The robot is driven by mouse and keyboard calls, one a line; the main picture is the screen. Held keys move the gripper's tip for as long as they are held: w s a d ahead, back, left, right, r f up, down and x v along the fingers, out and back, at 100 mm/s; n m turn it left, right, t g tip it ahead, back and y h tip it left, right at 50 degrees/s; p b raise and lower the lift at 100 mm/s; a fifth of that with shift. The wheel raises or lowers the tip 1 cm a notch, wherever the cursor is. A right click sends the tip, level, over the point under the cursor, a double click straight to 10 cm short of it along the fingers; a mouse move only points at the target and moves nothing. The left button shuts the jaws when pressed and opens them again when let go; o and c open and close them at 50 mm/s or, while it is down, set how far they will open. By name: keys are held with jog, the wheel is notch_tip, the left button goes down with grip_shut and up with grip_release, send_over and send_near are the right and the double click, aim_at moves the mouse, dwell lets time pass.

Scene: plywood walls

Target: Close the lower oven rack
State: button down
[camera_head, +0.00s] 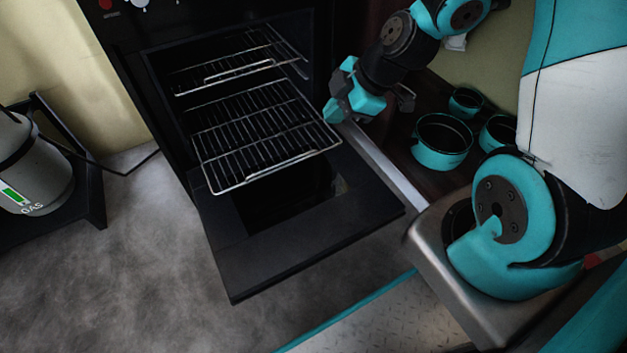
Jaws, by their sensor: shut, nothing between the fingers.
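The oven (130,60) is black and its door (290,245) is folded down open. The lower rack (265,140) is a wire grid pulled out over the open door. Its front bar reaches past the oven opening. The upper rack (235,75) sits higher and further back, mostly inside the oven. My gripper (335,110) is shut and empty. It appears just right of the lower rack's right edge, above the door's right side. Whether it touches the rack cannot be told.
Several teal pots, one of them a large pot (442,140), stand on a dark shelf right of the oven. A grey gas cylinder (30,165) stands in a black frame (90,190) at the left. The grey floor (130,260) in front is clear.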

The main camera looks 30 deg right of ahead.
jog(key=d+f+n+b, duration=0.1)
jog(key=d+f+b, duration=0.15)
jog(key=f, duration=0.35)
jog(key=d+f+b, duration=0.1)
jog(key=f+b, duration=0.2)
jog(key=f, duration=0.3)
jog(key=w+a+f+b, duration=0.3)
jog(key=w+f+b, duration=0.3)
jog(key=w+f, duration=0.2)
jog(key=shift+w+a+f+t+h, duration=0.15)
jog(key=shift+w+f+t+h, duration=0.05)
jog(key=shift+w+t+h, duration=0.25)
jog(key=shift+w, duration=0.2)
